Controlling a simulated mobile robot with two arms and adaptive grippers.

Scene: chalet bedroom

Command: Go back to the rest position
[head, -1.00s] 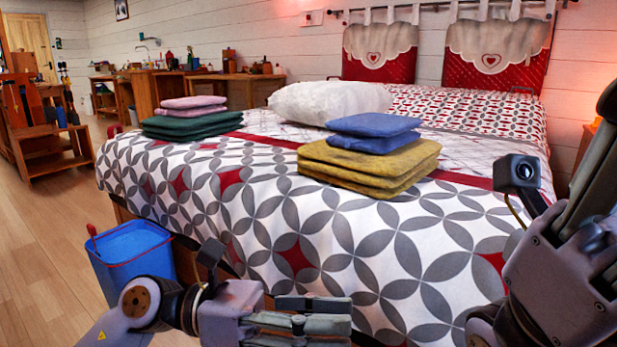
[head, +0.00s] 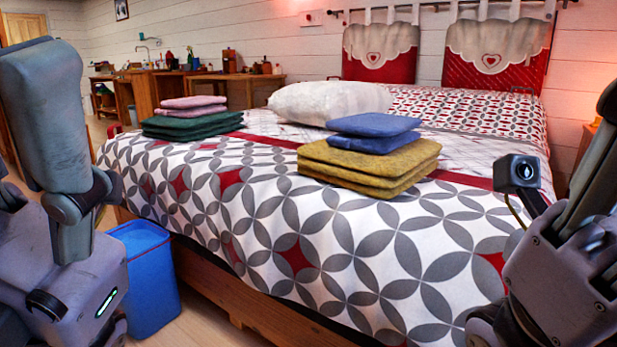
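My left arm (head: 62,130) stands folded upright at the left edge of the head view, clear of the bed. Its gripper fingers do not show. My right arm (head: 560,265) is at the right edge, beside the bed's near right corner. A small camera (head: 518,172) on it is in view, but its gripper fingers are out of frame. No held object is visible on either arm.
On the bed (head: 220,210) are green and pink folded cloths (head: 192,122), yellow and blue folded cloths (head: 368,165), and a white pillow (head: 330,100). A blue bin (head: 150,285) stands on the floor beside my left arm. Wooden desks are behind.

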